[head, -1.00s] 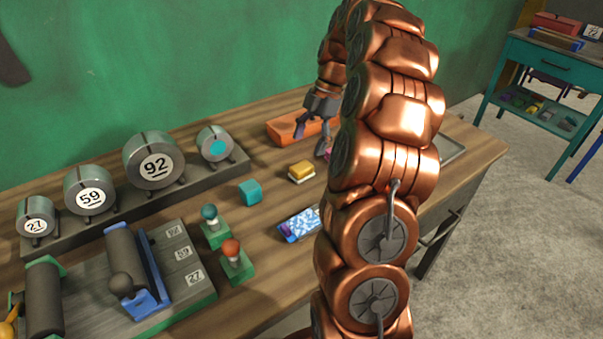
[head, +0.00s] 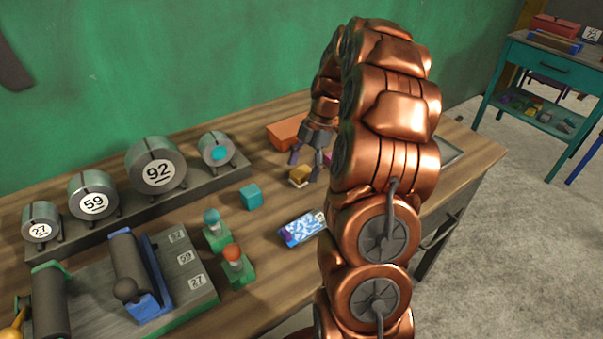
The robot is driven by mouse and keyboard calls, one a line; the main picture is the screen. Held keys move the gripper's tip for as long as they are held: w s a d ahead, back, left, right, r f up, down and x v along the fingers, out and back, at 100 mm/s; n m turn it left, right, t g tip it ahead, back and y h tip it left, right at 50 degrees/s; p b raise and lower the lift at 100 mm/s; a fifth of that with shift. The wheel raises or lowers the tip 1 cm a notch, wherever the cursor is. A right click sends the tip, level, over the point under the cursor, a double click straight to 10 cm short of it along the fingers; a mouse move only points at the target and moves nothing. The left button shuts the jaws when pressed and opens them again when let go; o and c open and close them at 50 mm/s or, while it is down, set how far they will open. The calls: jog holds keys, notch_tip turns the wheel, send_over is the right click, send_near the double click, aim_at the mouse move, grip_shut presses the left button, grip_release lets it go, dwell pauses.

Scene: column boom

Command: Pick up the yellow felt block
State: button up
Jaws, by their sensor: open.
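The yellow felt block (head: 299,175) lies on the wooden workbench, yellow on top with a pale lower edge. My gripper (head: 305,164) is open and points down at the block. One finger shows just behind the block's left end and the other by its right end. The finger on the right covers a little of the block. I cannot tell whether either finger touches it or how high they are above the bench.
An orange box (head: 284,134) stands behind the gripper. A teal cube (head: 251,196) and a blue-and-white patterned packet (head: 302,229) lie nearer. Green-based knobs (head: 236,263) and a rack of numbered cylinders (head: 157,166) stand left. My arm hides the bench to the right.

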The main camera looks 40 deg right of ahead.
jog(key=shift+x, duration=0.8)
jog(key=shift+c, duration=0.3)
jog(key=c, duration=1.2)
